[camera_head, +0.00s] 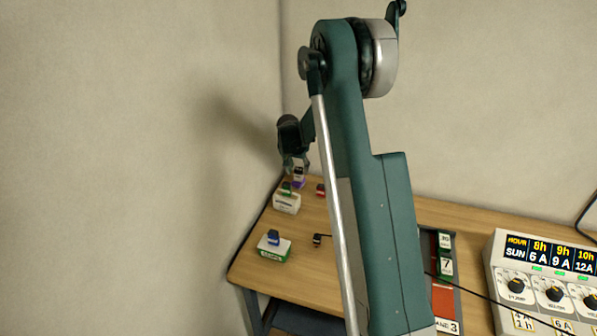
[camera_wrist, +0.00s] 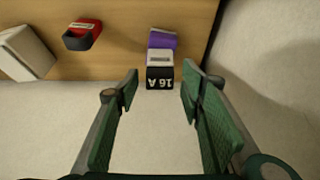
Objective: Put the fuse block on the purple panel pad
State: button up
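A small block (camera_wrist: 160,78) with a black face marked "16 A" and a pale top, which looks like the fuse block, shows in the wrist view at the top centre. A purple piece (camera_wrist: 162,40), likely the purple panel pad, adjoins it; I cannot tell whether the block rests on it. The purple also shows in the head view (camera_head: 299,183), at the table's far left corner. My gripper (camera_wrist: 160,92) is open, with the block in line with the gap between its fingers and nothing gripped. In the head view my gripper (camera_head: 293,164) is just above that corner.
On the wooden table (camera_head: 300,280) stand a red piece (camera_head: 320,190), a white box with a green top piece (camera_head: 286,203) and a blue piece (camera_head: 273,237) on a white-green base. A control box (camera_head: 545,290) is at right. Walls are close behind and left.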

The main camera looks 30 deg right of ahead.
jog(key=v, duration=0.9)
jog(key=shift+r, duration=0.2)
jog(key=shift+s+a, duration=0.15)
dwell(0.3)
jog(key=s+a+r+n+t+y, duration=0.1)
jog(key=s+a+r+n, duration=0.1)
jog(key=s+a+r, duration=0.8)
jog(key=s+a+r+n+t, duration=0.15)
jog(key=s+a+r, duration=0.35)
jog(key=s+r, duration=0.6)
jog(key=s+a+f+n, duration=0.1)
jog(key=s+a, duration=0.2)
jog(key=s, duration=0.7)
jog(key=s+a+f+n+t+y, duration=0.1)
jog(key=s+a+f+n, duration=0.1)
jog(key=s, duration=0.7)
jog(key=s+a+f+n+y, duration=0.1)
jog(key=s+a, duration=0.4)
jog(key=s, duration=0.5)
jog(key=shift+s+f+n, duration=0.25)
jog(key=shift+s+n, duration=0.1)
jog(key=shift+n, duration=0.4)
